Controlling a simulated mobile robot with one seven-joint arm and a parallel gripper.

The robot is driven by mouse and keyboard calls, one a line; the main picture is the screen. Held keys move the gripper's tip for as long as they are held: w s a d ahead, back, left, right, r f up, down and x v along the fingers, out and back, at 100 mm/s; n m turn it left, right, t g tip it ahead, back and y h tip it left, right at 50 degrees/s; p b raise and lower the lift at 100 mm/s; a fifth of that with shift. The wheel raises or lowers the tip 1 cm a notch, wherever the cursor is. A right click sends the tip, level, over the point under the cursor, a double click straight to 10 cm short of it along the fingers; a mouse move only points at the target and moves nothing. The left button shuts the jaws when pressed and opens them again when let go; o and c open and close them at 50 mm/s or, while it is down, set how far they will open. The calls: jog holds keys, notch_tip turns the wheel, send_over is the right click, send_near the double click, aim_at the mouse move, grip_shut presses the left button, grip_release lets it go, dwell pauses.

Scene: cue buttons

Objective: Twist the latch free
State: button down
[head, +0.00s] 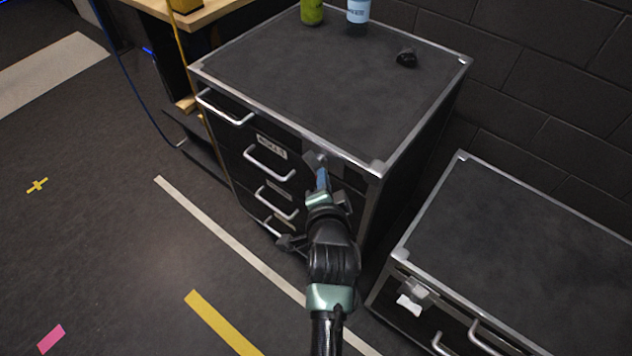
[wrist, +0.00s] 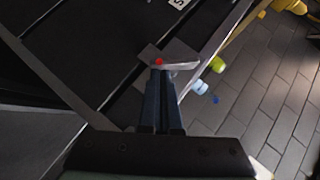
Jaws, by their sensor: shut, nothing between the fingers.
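The latch shows in the wrist view as a pale flat lever (wrist: 183,66) on a grey plate (wrist: 180,50), with a red dot (wrist: 159,61) at the lever's left end. In the head view the grey latch plate (head: 314,157) is on the front of the dark cabinet, near its top right corner, partly hidden by my arm. My gripper (wrist: 161,76) is shut and empty, its fingertips right at the red dot and lever end. I cannot tell whether they touch. In the head view my gripper (head: 321,174) is just in front of the plate.
The cabinet (head: 330,75) has several drawers with protruding handles (head: 268,165). A green bottle (head: 312,12), a blue-labelled bottle (head: 357,14) and a small black object (head: 406,57) stand on top. A lower cabinet (head: 535,245) is at right. The floor at left is open.

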jog(key=f+m+t+y+b, duration=0.1)
jog(key=t+b, duration=0.1)
jog(key=b, duration=0.3)
jog(key=f+m+t+y+b, duration=0.1)
jog(key=m+b, duration=0.1)
jog(key=b, duration=0.3)
jog(key=shift+w+a+f+t, duration=0.15)
jog(key=shift+w+f+t, duration=0.05)
jog(key=shift+t, duration=0.2)
jog(key=shift+b, duration=0.35)
